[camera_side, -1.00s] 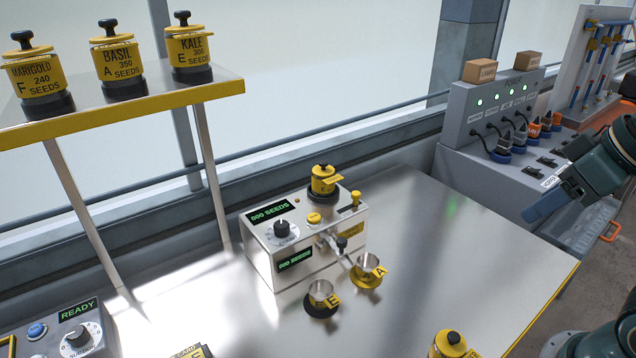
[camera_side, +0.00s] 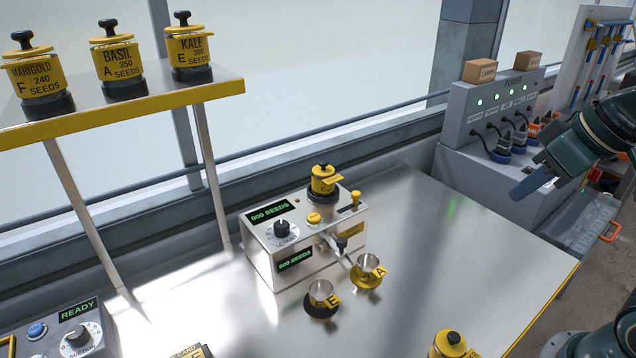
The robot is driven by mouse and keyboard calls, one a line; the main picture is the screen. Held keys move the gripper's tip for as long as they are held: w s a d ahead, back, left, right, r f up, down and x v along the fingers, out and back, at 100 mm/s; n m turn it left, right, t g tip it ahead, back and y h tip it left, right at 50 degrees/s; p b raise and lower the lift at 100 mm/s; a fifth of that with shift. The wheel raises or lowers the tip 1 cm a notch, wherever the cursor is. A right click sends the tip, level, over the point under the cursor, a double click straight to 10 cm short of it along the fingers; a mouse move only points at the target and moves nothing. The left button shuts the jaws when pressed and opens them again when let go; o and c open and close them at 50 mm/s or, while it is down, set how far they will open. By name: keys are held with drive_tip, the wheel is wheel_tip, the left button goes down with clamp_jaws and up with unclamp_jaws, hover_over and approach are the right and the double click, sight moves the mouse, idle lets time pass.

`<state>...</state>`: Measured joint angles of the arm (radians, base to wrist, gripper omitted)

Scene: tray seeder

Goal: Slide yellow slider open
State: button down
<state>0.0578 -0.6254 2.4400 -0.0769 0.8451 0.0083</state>
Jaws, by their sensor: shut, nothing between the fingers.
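A white seeder machine (camera_side: 300,262) stands on the steel table. A yellow canister (camera_side: 323,180) with a dark base sits on top of it, and a flat yellow tab juts from its right side. A small yellow-topped post (camera_side: 355,200) and a round yellow button (camera_side: 314,218) are also on the machine's top. I cannot tell for sure which of these is the slider. My gripper (camera_side: 532,184) is shut and empty, in the air at the right, well apart from the machine.
Two metal cups, one on a black base (camera_side: 321,310) and one on a yellow base (camera_side: 367,282), stand before the machine. A shelf (camera_side: 200,92) with labelled jars is at the left. A grey power panel (camera_side: 470,135) stands behind my gripper.

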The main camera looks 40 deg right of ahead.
sight(356, 198)
drive_tip(key=w+d+f+y, duration=0.1)
drive_tip(key=w+d+f, duration=0.1)
drive_tip(key=w, duration=0.6)
drive_tip(key=w+d+f+m+y, duration=0.1)
drive_tip(key=w+d+f, duration=0.2)
drive_tip(key=w, duration=0.4)
drive_tip(key=w+d+f+y, duration=0.2)
drive_tip(key=w+f, duration=0.1)
drive_tip(key=w, duration=0.5)
drive_tip(key=shift+w+d+f+m, duration=0.15)
drive_tip(key=shift+w+d+m, duration=0.15)
drive_tip(key=shift+w+m, duration=0.1)
drive_tip(key=shift+a, duration=0.1)
drive_tip(key=w+a+f, duration=0.5)
drive_tip(key=a+f, duration=0.2)
drive_tip(key=f, duration=0.1)
drive_tip(key=shift+w+a, duration=0.15)
drive_tip(key=shift+w, duration=0.25)
